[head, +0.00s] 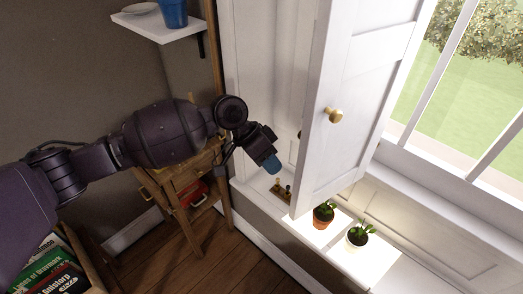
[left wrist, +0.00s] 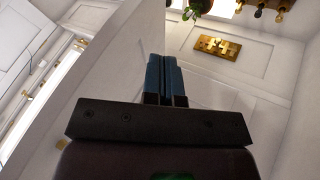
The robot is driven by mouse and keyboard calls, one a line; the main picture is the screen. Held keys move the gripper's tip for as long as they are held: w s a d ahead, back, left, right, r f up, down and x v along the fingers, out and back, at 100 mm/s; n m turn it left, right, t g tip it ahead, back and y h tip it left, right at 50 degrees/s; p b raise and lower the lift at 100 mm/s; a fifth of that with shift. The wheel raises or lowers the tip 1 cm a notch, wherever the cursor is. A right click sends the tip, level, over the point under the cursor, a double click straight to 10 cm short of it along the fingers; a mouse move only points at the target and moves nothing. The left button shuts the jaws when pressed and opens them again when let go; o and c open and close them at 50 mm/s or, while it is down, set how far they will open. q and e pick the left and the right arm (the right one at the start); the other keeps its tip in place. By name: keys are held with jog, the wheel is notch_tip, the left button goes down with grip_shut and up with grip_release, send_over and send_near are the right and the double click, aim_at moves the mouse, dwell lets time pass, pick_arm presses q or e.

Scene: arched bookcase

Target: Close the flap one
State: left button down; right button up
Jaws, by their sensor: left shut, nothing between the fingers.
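The flap (head: 355,95) is a tall white panelled shutter with a round brass knob (head: 334,115). It stands open, jutting out from the window recess over the sill. My left gripper (head: 270,163) is in front of the recess, left of the flap, with its blue fingertips together and nothing held. In the left wrist view the shut fingers (left wrist: 164,75) show in the middle, with a broad white panel surface, likely the flap (left wrist: 115,65), to their left. I cannot tell whether they touch it. My right gripper is not in view.
Two potted plants (head: 324,214) (head: 358,236) stand on the white sill below the flap. A small rack with brass pegs (head: 282,189) sits on the sill near my gripper. A wooden stand (head: 190,195) is at left, with a wall shelf (head: 160,26) above.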

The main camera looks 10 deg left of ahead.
pick_arm(q)
jog(key=s+d, duration=0.1)
jog(key=s+d+f, duration=0.1)
jog(key=s+d, duration=0.1)
jog(key=shift+s+d+f, duration=0.15)
jog(key=shift+d+f, duration=0.1)
jog(key=shift+d, duration=0.05)
jog(key=shift+p, duration=0.3)
